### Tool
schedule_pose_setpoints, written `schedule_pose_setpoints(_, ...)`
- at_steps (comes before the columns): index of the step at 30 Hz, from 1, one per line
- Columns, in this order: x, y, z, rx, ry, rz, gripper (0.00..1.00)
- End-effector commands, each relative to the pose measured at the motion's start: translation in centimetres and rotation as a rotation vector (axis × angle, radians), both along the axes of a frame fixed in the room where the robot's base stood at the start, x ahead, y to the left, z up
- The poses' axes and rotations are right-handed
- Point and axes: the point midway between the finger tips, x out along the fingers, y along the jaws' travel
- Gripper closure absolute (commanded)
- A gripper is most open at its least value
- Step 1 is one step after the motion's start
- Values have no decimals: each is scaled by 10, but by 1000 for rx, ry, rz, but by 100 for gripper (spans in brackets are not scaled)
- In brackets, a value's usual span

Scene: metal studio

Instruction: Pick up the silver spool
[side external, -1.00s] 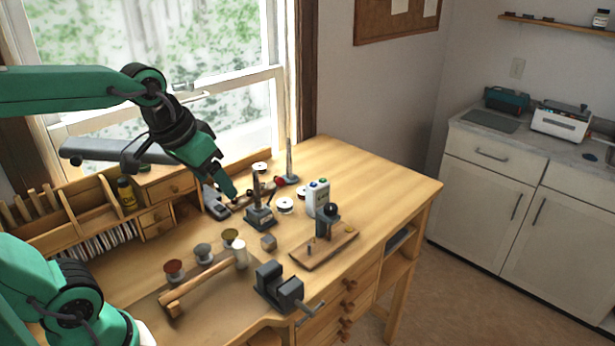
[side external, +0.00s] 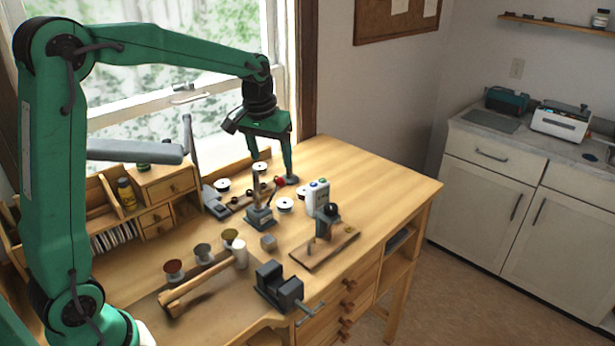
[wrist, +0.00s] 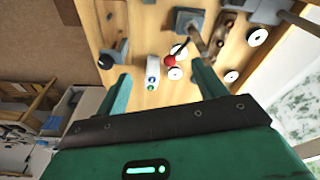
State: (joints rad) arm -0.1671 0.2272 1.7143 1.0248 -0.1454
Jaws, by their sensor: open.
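A grey, silver-looking spool (side external: 203,253) stands upright in a row between a copper-red spool (side external: 173,269) and a brass-coloured spool (side external: 231,237), at the left of the workbench behind a wooden bar. I cannot pick it out in the wrist view. My gripper (side external: 274,168) is open and empty, pointing down over the back right part of the bench, well to the right of and behind the silver spool. In the wrist view my gripper (wrist: 160,72) shows its two green fingers spread wide.
Several white-faced spools (side external: 285,204) lie around the middle of the bench. A post on a dark base (side external: 261,218), white bottles (side external: 318,196), a small press (side external: 327,235) and a grey vise (side external: 279,287) stand nearby. A wooden organizer (side external: 158,187) lines the back; the right end is clear.

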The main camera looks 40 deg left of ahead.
Motion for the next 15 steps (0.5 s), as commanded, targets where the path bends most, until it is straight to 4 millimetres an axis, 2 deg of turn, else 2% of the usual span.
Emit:
schedule_pose_setpoints(6, 34, 20, -34, -13, 54, 52, 30)
schedule_pose_setpoints(15, 70, 47, -87, -30, 117, 117, 30)
